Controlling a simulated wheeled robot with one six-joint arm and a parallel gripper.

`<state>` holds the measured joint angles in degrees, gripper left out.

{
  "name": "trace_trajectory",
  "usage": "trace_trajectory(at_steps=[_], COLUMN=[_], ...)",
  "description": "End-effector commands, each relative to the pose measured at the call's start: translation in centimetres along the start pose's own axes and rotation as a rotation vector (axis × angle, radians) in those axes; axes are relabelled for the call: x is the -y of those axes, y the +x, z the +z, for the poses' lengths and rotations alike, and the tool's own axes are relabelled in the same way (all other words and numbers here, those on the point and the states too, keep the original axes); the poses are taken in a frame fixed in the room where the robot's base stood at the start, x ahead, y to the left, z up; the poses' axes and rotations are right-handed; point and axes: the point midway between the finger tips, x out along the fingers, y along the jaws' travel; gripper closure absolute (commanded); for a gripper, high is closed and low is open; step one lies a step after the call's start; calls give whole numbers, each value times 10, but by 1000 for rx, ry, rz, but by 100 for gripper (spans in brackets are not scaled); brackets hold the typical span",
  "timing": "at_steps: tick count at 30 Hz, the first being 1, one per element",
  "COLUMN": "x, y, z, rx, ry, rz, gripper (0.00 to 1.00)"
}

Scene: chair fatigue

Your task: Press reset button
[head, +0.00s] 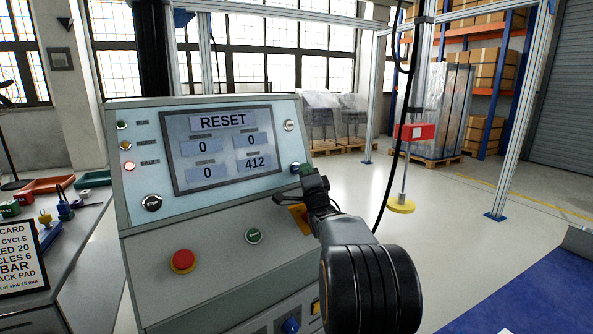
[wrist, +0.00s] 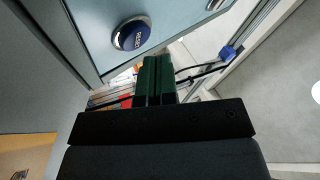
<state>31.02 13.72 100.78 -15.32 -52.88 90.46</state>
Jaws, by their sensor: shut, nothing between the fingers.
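The blue reset button (head: 295,168) sits at the lower right of the upper, sloped panel face, just right of the screen (head: 222,149), which reads RESET. In the wrist view the blue button (wrist: 131,34) has a silver ring, and its label is turned and hard to read. My gripper (head: 307,171) is shut and empty, its tips close to the right of the button in the head view. In the wrist view its green fingers (wrist: 157,78) lie below and right of the button, with a visible gap. I cannot tell the exact depth between them.
A side bench with trays stands at the left. Aluminium posts (head: 521,110) and a blue mat (head: 545,290) are at the right.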

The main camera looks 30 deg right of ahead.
Motion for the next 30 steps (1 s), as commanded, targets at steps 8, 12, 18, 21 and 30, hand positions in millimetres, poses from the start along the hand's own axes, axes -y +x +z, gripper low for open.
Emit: trace_trajectory(at_steps=[8,12,18,21,30], x=[0,0,0,-1,-5], y=[0,0,0,0,6], z=[0,0,0,0,4], rx=[0,0,0,0,1], ry=[0,0,0,0,0], rz=[0,0,0,0,0], gripper=[100,100,100,100,100])
